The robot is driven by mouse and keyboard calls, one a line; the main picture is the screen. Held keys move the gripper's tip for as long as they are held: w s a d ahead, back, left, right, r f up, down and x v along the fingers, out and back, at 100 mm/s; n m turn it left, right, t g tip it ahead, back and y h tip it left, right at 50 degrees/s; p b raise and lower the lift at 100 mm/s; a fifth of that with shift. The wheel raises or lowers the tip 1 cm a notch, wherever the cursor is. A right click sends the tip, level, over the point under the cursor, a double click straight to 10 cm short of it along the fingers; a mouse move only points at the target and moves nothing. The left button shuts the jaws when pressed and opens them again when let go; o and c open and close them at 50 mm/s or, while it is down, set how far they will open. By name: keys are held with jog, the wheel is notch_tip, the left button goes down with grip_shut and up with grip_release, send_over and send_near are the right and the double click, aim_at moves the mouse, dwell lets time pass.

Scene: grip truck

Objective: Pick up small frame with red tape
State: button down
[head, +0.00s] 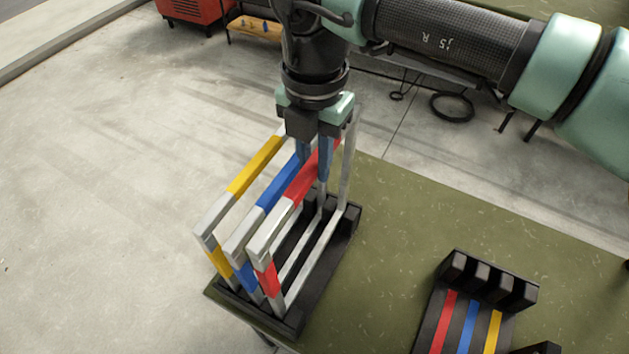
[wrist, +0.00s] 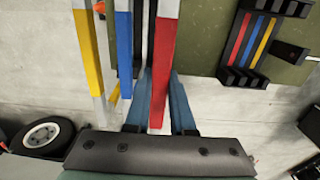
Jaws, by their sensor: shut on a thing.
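The small frame with red tape (head: 301,184) stands upright in the black slotted rack (head: 318,262), at the right end of a row of frames. Its red-taped top bar also shows in the wrist view (wrist: 160,70). My gripper (head: 314,165) points down over the row and is shut on the red-taped frame's top bar, near its far end. In the wrist view the blue fingers (wrist: 163,105) lie on both sides of the red bar. Beside it stand a blue-taped frame (head: 277,185) and a yellow-taped frame (head: 255,165), close to the left finger.
A second black rack (head: 459,275) with red, blue and yellow stripes lies empty on the green tabletop (head: 400,215) to the right. The table between the racks is clear. A red cabinet (head: 192,10) stands on the floor behind.

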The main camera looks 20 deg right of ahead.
notch_tip(320, 180, up, 23)
jog(key=p, duration=0.6)
dwell(1.2)
jog(key=shift+f, duration=0.15)
dwell(0.9)
